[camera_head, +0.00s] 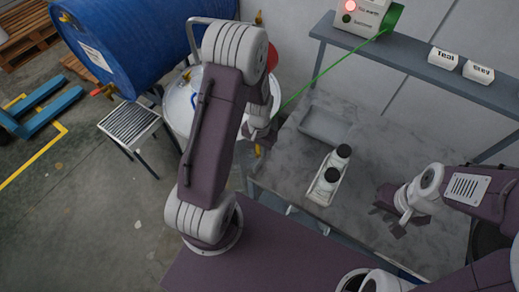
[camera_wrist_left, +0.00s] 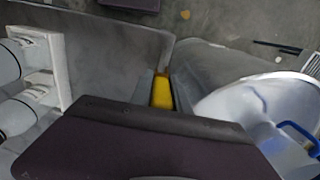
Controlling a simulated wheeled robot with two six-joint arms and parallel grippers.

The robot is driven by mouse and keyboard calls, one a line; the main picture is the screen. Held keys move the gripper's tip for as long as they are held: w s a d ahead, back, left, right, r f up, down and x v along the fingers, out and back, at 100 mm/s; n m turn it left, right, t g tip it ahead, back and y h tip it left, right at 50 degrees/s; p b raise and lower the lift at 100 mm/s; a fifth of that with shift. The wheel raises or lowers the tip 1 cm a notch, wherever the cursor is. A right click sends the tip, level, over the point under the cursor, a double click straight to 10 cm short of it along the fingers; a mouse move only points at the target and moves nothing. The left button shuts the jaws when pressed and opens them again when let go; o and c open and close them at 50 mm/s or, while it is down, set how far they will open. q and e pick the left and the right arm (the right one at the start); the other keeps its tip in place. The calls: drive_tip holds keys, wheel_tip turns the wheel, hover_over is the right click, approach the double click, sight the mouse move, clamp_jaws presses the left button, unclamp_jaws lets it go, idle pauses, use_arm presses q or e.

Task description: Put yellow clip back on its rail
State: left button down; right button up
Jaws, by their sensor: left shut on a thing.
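My left gripper (camera_head: 262,138) is shut on the yellow clip (camera_wrist_left: 162,92), which shows between its fingers (camera_wrist_left: 162,88) in the left wrist view. In the head view the clip is mostly hidden by the arm and fingers. The gripper is beside the table's left edge, close to the round metal vessel (camera_head: 181,108). A taut green cable (camera_head: 330,70) runs from the box on the shelf down to the left gripper. My right gripper (camera_head: 386,214) is open and empty over the table's right part. I cannot make out which part is the rail.
The grey table (camera_head: 290,160) carries a shallow tray (camera_head: 325,125) and a white holder (camera_head: 323,198) with two black-capped bottles. The shelf (camera_head: 420,62) bears the box (camera_head: 362,12), its red lamp lit, and two labelled blocks. A blue drum (camera_head: 125,40) lies at upper left.

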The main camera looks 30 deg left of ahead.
sight(260, 160)
idle(0.3)
use_arm(q)
drive_tip(key=shift+f, duration=0.15)
drive_tip(key=shift+w+f+b, duration=0.1)
drive_tip(key=shift+f+b, duration=0.35)
drive_tip(key=shift+f, duration=0.05)
drive_tip(key=shift+f, duration=0.3)
idle(0.4)
drive_tip(key=shift+f+b, duration=0.3)
drive_tip(key=shift+b, duration=0.1)
drive_tip(key=shift+f+b, duration=1.2)
drive_tip(key=shift+f, duration=0.35)
drive_tip(key=c, duration=1.2)
unclamp_jaws()
drive_tip(key=shift+o, duration=0.2)
drive_tip(key=shift+r, duration=0.15)
